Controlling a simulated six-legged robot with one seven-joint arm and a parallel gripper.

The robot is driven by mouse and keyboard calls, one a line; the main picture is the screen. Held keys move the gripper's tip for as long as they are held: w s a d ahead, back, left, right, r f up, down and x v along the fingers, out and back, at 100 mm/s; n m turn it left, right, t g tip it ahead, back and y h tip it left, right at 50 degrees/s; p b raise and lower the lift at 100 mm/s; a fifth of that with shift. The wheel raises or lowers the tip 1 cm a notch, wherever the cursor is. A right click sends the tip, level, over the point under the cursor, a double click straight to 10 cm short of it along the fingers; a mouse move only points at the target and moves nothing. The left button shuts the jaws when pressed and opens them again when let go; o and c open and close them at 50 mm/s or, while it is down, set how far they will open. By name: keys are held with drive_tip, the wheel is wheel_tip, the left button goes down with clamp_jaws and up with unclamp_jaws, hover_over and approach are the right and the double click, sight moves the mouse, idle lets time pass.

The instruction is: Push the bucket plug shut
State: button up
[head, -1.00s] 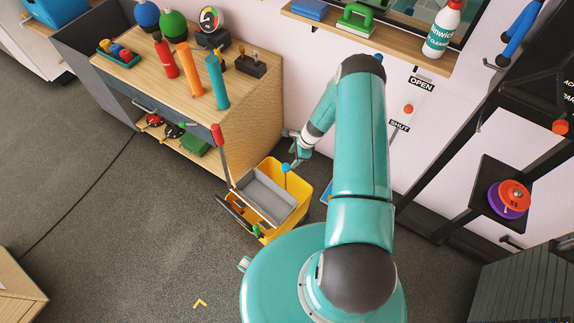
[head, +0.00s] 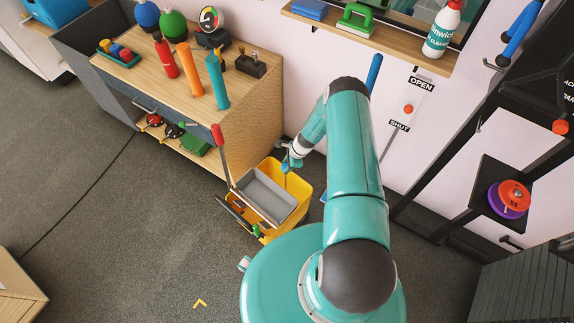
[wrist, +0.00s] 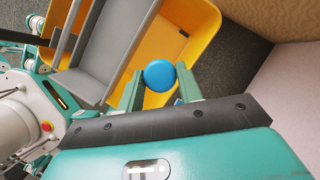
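The yellow bucket (head: 303,198) stands on the floor beside the wooden cabinet, with a grey tray-like insert (head: 265,200) in it. A blue ball knob (wrist: 159,75) shows in the wrist view above the bucket's yellow interior (wrist: 200,25); I take it for the plug's handle. In the head view my gripper (head: 290,162) covers most of the knob, and a thin rod runs down below it. In the wrist view my gripper (wrist: 162,85) is open, with one finger on each side of the knob. I cannot tell whether either finger touches it. The rod's lower end is hidden.
A red-handled tool (head: 218,140) rises from the bucket's left side. The wooden cabinet (head: 250,115) stands close behind and left. A wall panel marked OPEN and SHUT (head: 408,108) is to the right. Dark floor (head: 130,230) is free on the left.

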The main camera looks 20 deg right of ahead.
clamp_jaws()
drive_tip(key=shift+f, duration=1.95)
drive_tip(key=o, duration=1)
unclamp_jaws()
drive_tip(key=shift+f, duration=0.1)
drive_tip(key=v, duration=1.4)
